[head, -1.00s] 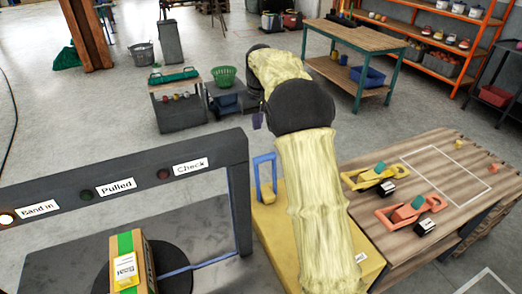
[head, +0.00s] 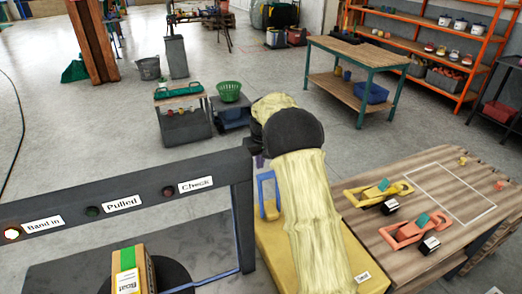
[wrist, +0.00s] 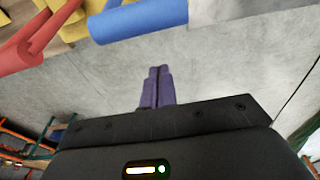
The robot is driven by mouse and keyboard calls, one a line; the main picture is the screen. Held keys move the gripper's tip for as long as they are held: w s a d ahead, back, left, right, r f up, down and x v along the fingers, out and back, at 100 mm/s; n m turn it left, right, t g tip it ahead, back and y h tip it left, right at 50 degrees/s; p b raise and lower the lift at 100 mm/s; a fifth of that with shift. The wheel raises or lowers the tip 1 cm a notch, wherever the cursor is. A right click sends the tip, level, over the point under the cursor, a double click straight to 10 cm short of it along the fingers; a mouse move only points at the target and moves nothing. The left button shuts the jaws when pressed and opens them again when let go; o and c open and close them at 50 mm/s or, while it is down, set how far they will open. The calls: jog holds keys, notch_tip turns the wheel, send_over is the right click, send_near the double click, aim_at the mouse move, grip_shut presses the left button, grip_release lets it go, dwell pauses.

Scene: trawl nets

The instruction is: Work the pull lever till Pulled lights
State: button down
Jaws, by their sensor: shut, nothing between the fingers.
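The pull lever is probably the blue upright loop handle (head: 268,195) on a yellow housing (head: 288,250), left of my arm. A blue bar (wrist: 140,18), likely the same handle, crosses the top of the wrist view. The Pulled lamp (head: 92,211) on the dark frame is dark. The Band in lamp (head: 12,233) glows, and the Check lamp (head: 168,191) is dark. My gripper (wrist: 157,85) has its purple fingers together, empty, apart from the blue bar. In the head view only a bit of purple (head: 260,161) shows beside my sleeved arm.
A box with green tape (head: 128,272) stands on a dark disc under the frame. The wooden table (head: 440,190) at right holds yellow (head: 378,193) and orange (head: 412,232) tools. A red tube (wrist: 40,35) shows upper left in the wrist view. Floor beyond is open.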

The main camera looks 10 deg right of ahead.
jog(key=s, duration=0.4)
jog(key=shift+d+r, duration=0.35)
jog(key=shift+r, duration=0.05)
jog(key=shift+w, duration=0.1)
